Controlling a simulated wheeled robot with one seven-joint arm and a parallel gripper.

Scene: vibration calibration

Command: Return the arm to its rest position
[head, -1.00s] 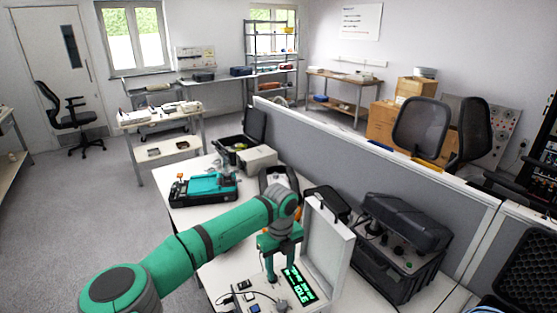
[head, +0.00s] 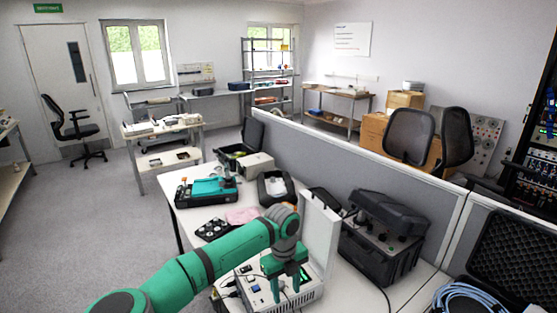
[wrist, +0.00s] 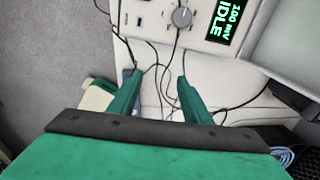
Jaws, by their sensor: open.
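My green gripper (head: 288,290) hangs pointing down over the near part of a white case with its lid (head: 319,232) open. The fingers are apart with nothing between them, and they also show in the wrist view (wrist: 157,78). The instrument panel (wrist: 150,18) has a grey knob (wrist: 181,17) and a lit display (wrist: 228,17) reading "IDLE" and "100 mV". In the wrist view the fingertips lie below the panel, over thin black cables and the white surface. In the head view my gripper and arm hide part of the panel. My green arm reaches in from the lower left.
A black equipment case (head: 385,240) stands right of the lid. A grey partition (head: 345,160) runs behind the bench. A teal-and-black tool case (head: 207,190) and a tray of dark round parts (head: 215,229) lie left. Black cables (wrist: 153,75) trail below the panel. Open floor lies left.

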